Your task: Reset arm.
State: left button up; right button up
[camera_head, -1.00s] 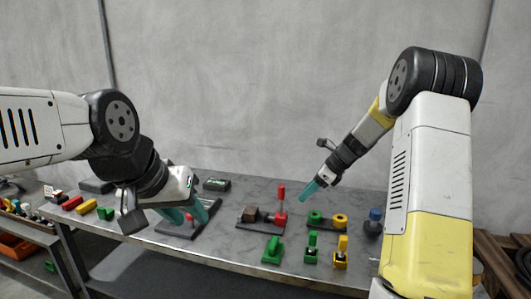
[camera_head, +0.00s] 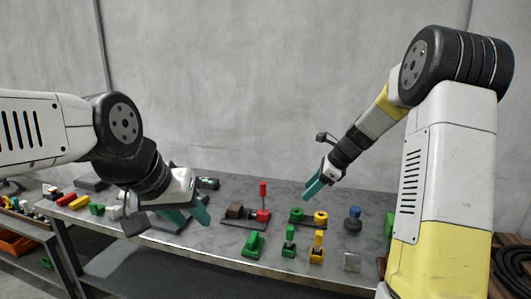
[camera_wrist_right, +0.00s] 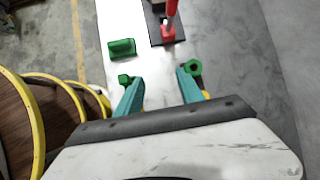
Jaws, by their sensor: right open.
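My left gripper (camera_head: 190,214) comes in from the left and hangs over the left part of the grey table (camera_head: 215,252). Its two teal fingers are spread and I see nothing between them. Dark parts on the table behind it are partly hidden. My right gripper (camera_head: 314,189) is above the back middle of the table, pointing down to the left, clear of the parts. In the right wrist view its teal fingers (camera_wrist_right: 160,88) are wide apart with nothing held between them. Small green parts (camera_wrist_right: 193,68) show just beyond the fingertips.
A base with a red upright handle (camera_head: 263,196) stands mid-table. Green (camera_head: 253,244) and yellow (camera_head: 317,247) parts stand near the front edge. Red and yellow blocks (camera_head: 73,201) lie at left. The wall side is clear.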

jog(key=s+a+r+n+t+h, duration=0.1)
jog(key=s+r+n, duration=0.45)
jog(key=s, duration=0.25)
jog(key=s+a+r+n+h, duration=0.1)
jog(key=s+r+n, duration=0.45)
jog(key=s, duration=0.25)
jog(key=s+d+n+t+h, duration=0.1)
jog(key=s+d+n, duration=0.1)
jog(key=s+n, duration=0.8)
jog(key=s, duration=0.4)
jog(key=shift+s+n+t+h, duration=0.3)
jog(key=shift+t, duration=0.1)
